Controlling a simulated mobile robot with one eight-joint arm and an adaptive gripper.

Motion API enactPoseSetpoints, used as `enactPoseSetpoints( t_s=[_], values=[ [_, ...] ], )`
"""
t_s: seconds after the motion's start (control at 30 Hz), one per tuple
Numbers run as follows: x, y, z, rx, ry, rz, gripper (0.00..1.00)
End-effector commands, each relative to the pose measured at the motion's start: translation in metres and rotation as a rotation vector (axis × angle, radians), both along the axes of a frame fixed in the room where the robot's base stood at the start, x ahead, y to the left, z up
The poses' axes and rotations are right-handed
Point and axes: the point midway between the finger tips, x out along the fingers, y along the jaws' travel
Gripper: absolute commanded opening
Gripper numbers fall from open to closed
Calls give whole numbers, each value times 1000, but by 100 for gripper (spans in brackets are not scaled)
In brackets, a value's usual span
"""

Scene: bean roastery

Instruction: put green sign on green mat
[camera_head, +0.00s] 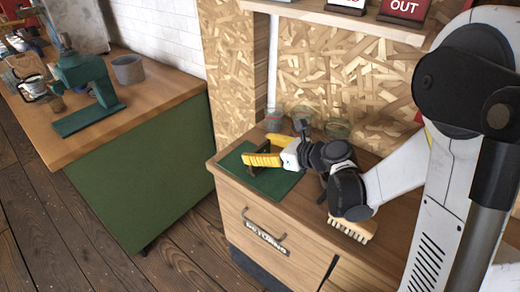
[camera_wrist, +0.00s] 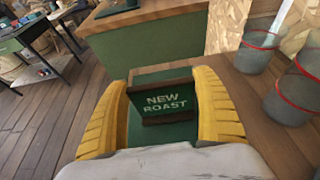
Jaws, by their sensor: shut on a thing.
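The green sign (camera_wrist: 165,102) reads NEW ROAST and has wooden strips along its top and bottom. It sits between the yellow fingers of my gripper (camera_wrist: 164,95) in the wrist view, and the gripper is shut on it. In the head view my gripper (camera_head: 258,159) is over the green mat (camera_head: 279,185), and the sign is mostly hidden behind the yellow fingers. The mat lies flat on the left end of the wooden counter and also shows around the sign in the wrist view (camera_wrist: 150,135). I cannot tell whether the sign touches the mat.
Several glass cups with red bands (camera_wrist: 255,48) stand behind and right of the mat. A wooden brush (camera_head: 352,229) lies on the counter under my arm. A green-sided bench (camera_head: 150,165) stands to the left across a gap.

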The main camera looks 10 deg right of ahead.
Motion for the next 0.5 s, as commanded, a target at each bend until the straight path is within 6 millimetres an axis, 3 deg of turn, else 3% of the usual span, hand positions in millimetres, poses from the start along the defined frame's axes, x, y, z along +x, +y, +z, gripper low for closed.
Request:
enactPoseSetpoints(
  t_s=[0.1, 0.13, 0.2, 0.5],
  values=[
    [0, 0, -5, 0, 0, 0, 48],
    [0, 0, -3, 0, 0, 0, 87],
    [0, 0, -3, 0, 0, 0, 100],
    [0, 0, 2, 0, 0, 0, 100]
  ],
)
